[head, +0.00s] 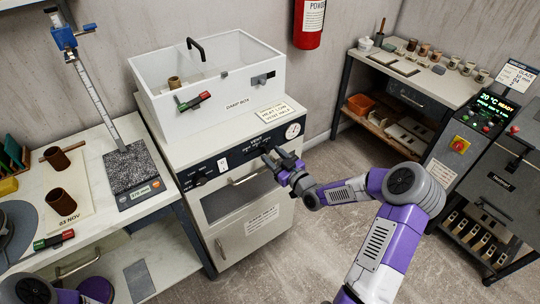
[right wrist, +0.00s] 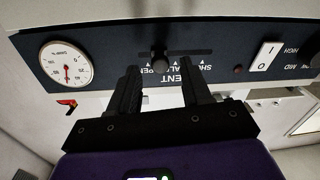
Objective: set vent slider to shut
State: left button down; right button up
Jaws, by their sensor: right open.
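The vent slider's small dark knob (right wrist: 160,58) stands out from the dark control panel (right wrist: 225,58) in the right wrist view, where the panel is upside down. My left gripper is out of view.
A round dial (right wrist: 66,64) and a white rocker switch (right wrist: 264,55) flank the slider. A white damp box (head: 215,85) sits on the cabinet top. A worktable (head: 110,190) stands at left, a kiln unit (head: 490,180) at right. The floor between is clear.

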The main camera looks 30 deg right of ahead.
jog(key=shift+w+a, duration=0.2)
jog(key=shift+w, duration=0.85)
jog(key=shift+c, duration=0.3)
grip_shut()
